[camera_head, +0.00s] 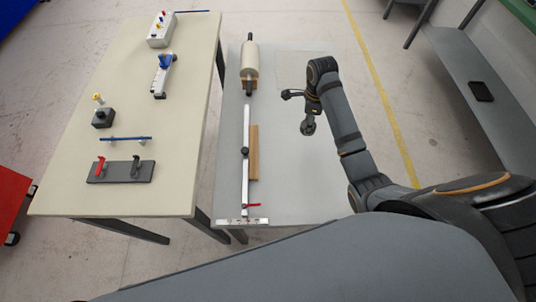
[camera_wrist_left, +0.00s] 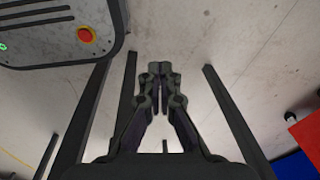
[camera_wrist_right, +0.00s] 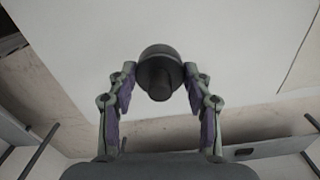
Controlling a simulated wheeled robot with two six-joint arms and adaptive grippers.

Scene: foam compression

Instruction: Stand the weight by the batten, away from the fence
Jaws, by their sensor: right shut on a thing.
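The weight, a dark round body with a knob on top, is between the fingers of my right gripper (camera_wrist_right: 160,85) in the right wrist view; the weight (camera_wrist_right: 160,52) also shows in the head view (camera_head: 307,127). My right gripper is shut on it, right of the batten. The batten (camera_head: 254,158) is a wooden strip on the grey table. Just left of it runs a long pale bar, apparently the fence (camera_head: 246,125), with a dark knob. My left gripper (camera_wrist_left: 160,68) is shut and empty over the floor in the left wrist view.
A cream roll (camera_head: 249,70) with dark ends lies at the grey table's (camera_head: 285,190) back. The table right of the batten is clear. A cream table (camera_head: 150,150) at left holds several fixtures.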

